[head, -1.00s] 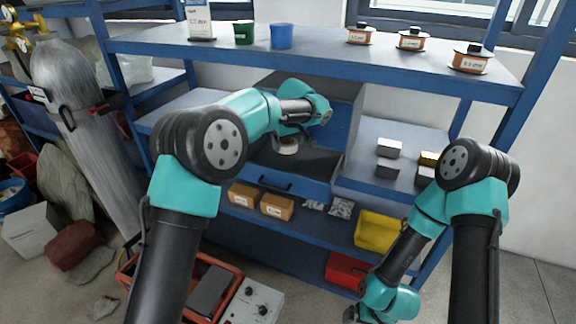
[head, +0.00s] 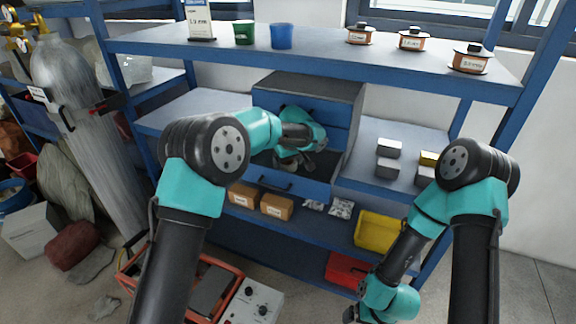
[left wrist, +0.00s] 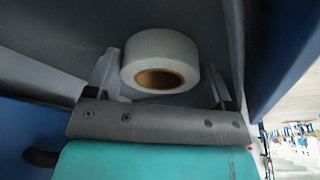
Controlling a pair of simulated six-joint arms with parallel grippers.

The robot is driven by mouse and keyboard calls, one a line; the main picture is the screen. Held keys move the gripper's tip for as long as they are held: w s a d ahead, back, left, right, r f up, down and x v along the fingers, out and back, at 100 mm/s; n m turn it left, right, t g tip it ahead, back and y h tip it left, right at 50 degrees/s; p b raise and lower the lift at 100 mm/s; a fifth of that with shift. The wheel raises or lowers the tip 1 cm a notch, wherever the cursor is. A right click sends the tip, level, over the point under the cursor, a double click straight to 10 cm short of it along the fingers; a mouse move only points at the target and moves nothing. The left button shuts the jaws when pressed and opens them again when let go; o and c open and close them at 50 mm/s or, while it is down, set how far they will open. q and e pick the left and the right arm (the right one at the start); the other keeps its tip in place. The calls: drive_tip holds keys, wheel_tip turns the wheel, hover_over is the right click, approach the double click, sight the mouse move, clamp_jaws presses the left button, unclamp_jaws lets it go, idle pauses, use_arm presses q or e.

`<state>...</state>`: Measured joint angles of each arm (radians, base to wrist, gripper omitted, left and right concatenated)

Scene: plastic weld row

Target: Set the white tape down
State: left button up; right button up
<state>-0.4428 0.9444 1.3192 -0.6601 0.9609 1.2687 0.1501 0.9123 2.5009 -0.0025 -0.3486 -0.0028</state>
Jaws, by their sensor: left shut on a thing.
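The white tape (left wrist: 160,60) is a roll with a brown core, between the fingers of my left gripper in the left wrist view. My left gripper (head: 296,160) is shut on it and sits low in the open drawer (head: 318,190) of the grey and blue cabinet. In the head view the gripper and wrist hide most of the tape. I cannot tell whether the tape touches the drawer floor. My right gripper (head: 352,314) is at the bottom edge of the head view, low in front of the shelves, and its jaws are not clear.
The cabinet (head: 312,88) stands on the middle shelf. Small grey boxes (head: 389,148) are to its right. Spools (head: 470,58), a green cup (head: 243,32) and a blue cup (head: 281,36) stand on the top shelf. Brown boxes (head: 277,206) and a yellow bin (head: 378,230) sit below.

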sight(292, 166)
use_arm(q)
drive_tip(key=shift+x, duration=0.9)
drive_tip(key=shift+d+f, duration=0.15)
drive_tip(key=o, duration=0.7)
drive_tip(key=shift+c, duration=0.2)
drive_tip(key=v, duration=1.2)
